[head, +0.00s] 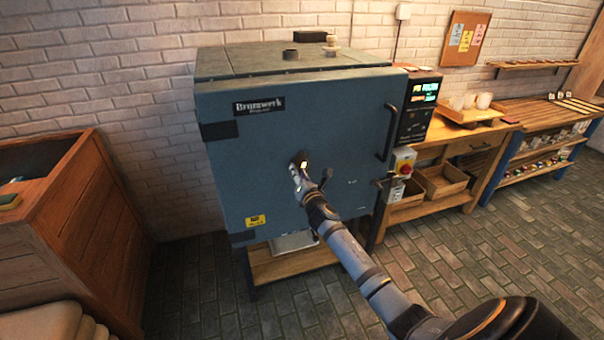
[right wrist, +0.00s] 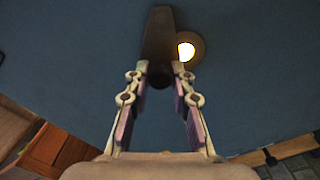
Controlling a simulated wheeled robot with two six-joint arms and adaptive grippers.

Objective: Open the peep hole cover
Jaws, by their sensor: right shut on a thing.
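The blue-grey kiln door (head: 290,130) is closed and faces me. The dark peep hole cover (right wrist: 158,32) shows in the right wrist view as a long plate with a round knob (right wrist: 160,76) at its near end. Beside it, the peep hole (right wrist: 186,51) glows bright yellow-white inside a brown ring, with the cover swung off to its left. In the head view the glow (head: 303,164) shows just above my fingers. My right gripper (right wrist: 160,80) is shut on the cover's knob; in the head view it (head: 299,176) is at the door's middle. My left gripper is out of view.
The kiln's control panel (head: 418,105) and a red-and-yellow switch (head: 404,160) are right of the door. A wooden workbench (head: 455,147) stands further right. A wooden cabinet (head: 75,215) is at the left. The brick floor (head: 480,255) at front right is clear.

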